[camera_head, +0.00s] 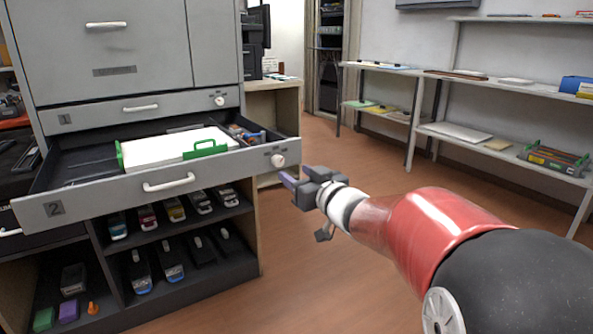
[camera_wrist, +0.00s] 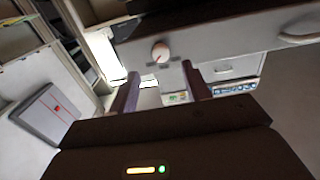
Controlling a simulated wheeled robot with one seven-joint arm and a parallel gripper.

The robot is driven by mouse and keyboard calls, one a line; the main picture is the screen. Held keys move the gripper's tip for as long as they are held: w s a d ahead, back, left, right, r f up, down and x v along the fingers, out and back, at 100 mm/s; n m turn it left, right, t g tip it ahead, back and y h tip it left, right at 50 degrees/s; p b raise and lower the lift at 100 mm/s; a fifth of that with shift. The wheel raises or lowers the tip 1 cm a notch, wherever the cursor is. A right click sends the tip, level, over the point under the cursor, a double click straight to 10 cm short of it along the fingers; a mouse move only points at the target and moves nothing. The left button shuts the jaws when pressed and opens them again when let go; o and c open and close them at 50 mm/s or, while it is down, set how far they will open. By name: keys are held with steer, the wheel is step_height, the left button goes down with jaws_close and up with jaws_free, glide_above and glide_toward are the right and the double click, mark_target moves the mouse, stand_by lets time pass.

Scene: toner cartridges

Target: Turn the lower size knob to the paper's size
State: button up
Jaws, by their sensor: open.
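The lower size knob (camera_head: 278,160) is a white round knob at the right end of the front of the open drawer (camera_head: 110,195) marked 2. In the wrist view the knob (camera_wrist: 160,52) shows a red mark and lies beyond the fingertips, roughly centred between them. My gripper (camera_head: 287,178) is open and empty, just right of and below the knob in the head view, apart from it. Its two purple-grey fingers also show in the wrist view (camera_wrist: 160,72). White paper (camera_head: 165,148) lies in the drawer between green guides (camera_head: 205,149). The size markings are too small to read.
Above is shut drawer 1 (camera_head: 140,107) with its own knob (camera_head: 219,100). A handle (camera_head: 168,182) juts from the lower drawer's front. Toner cartridges stand on shelves (camera_head: 185,243) below. The floor (camera_head: 300,280) right of the cabinet is clear; shelving (camera_head: 470,140) stands farther right.

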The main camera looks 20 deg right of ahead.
mark_target(280, 162)
steer(key=x, duration=0.6)
steer(key=shift+w+a, duration=0.15)
steer(key=shift+w, duration=0.15)
steer(key=c, duration=1)
steer(key=n+b, duration=0.3)
steer(key=n, duration=0.1)
steer(key=shift+f+n, duration=0.1)
steer(key=shift+n, duration=0.3)
steer(key=shift+n+b, duration=1.3)
steer(key=shift+n, duration=1.2)
